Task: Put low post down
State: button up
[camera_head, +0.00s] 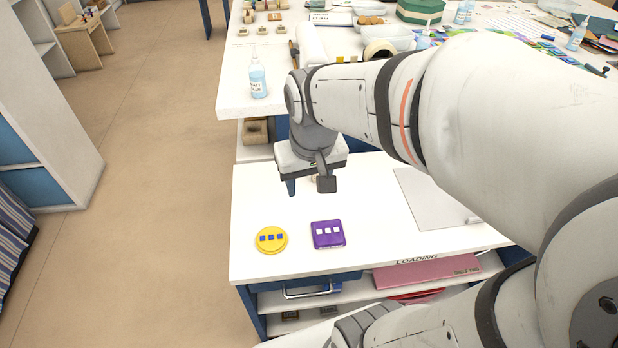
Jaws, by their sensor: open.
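My gripper (308,186) points down over the far part of the white loading table (378,240), with its two fingers spread apart. A small pale beige thing (314,179) shows between and behind the fingers. It may be the low post, but most of it is hidden and its shape is too small to tell. I cannot tell whether it touches the table or a finger. A yellow round piece with blue squares (271,240) and a purple square piece with white squares (328,234) lie nearer the front edge.
A pale flat board (434,199) lies at the table's right. A higher white worktop behind carries a bottle (258,78), a tape roll (379,50) and a green box (420,11). Pink sheets (428,272) lie on a shelf below. The table's left part is clear.

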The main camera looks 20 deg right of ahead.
jog(key=s, duration=0.4)
jog(key=shift+s+d+f, duration=0.2)
jog(key=shift+s+f, duration=0.05)
jog(key=shift+f, duration=0.05)
jog(key=shift+r, duration=0.1)
jog(key=shift+t, duration=0.3)
jog(key=p+v, duration=0.2)
jog(key=w+p+v, duration=0.1)
jog(key=p+v, duration=0.1)
jog(key=shift+r, duration=0.2)
